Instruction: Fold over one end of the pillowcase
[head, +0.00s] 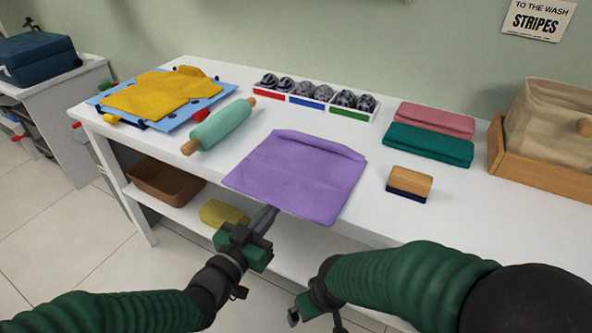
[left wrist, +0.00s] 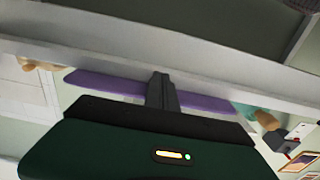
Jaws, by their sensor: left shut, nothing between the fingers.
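The purple pillowcase (head: 293,182) lies flat on the white table, its near edge hanging slightly over the front edge. A raised strip runs along its far edge. My left gripper (head: 264,218) is just in front of and below the near edge, with its fingers together and empty. In the left wrist view, the shut fingers (left wrist: 161,92) point toward the table edge, and the pillowcase (left wrist: 205,102) shows as a thin purple strip behind them. I cannot tell whether they touch it. My right gripper (head: 312,306) is low in front of the table, its fingers mostly hidden.
A teal rolling pin (head: 220,125) lies left of the pillowcase, and a wooden-backed brush (head: 409,183) lies to its right. Folded pink (head: 435,120) and teal cloths (head: 428,145) and a divided sock box (head: 318,97) are behind. A lower shelf holds a brown tray (head: 165,185).

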